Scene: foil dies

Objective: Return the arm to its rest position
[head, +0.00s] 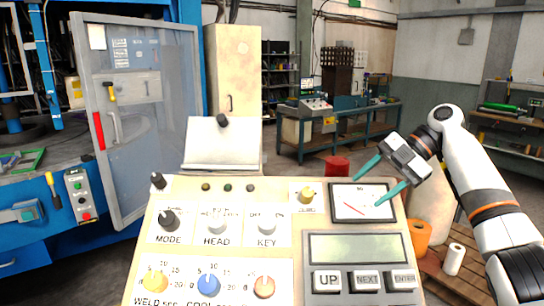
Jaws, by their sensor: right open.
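My right arm (475,185) comes in from the right edge and bends down at its white and orange wrist. My right gripper (368,191) is open, with two teal fingers spread apart and nothing between them. Its fingertips are in front of or over the dial meter (347,207) at the upper right of the control panel (278,192); I cannot tell whether they touch it. My left gripper and left arm are not in view.
The panel carries knobs marked MODE (168,220), HEAD (217,226) and KEY (266,225), coloured knobs below, and a display (358,248) above several buttons. Orange (417,238) and white (454,259) rolls stand at right. A blue machine with a clear door (150,150) is at left.

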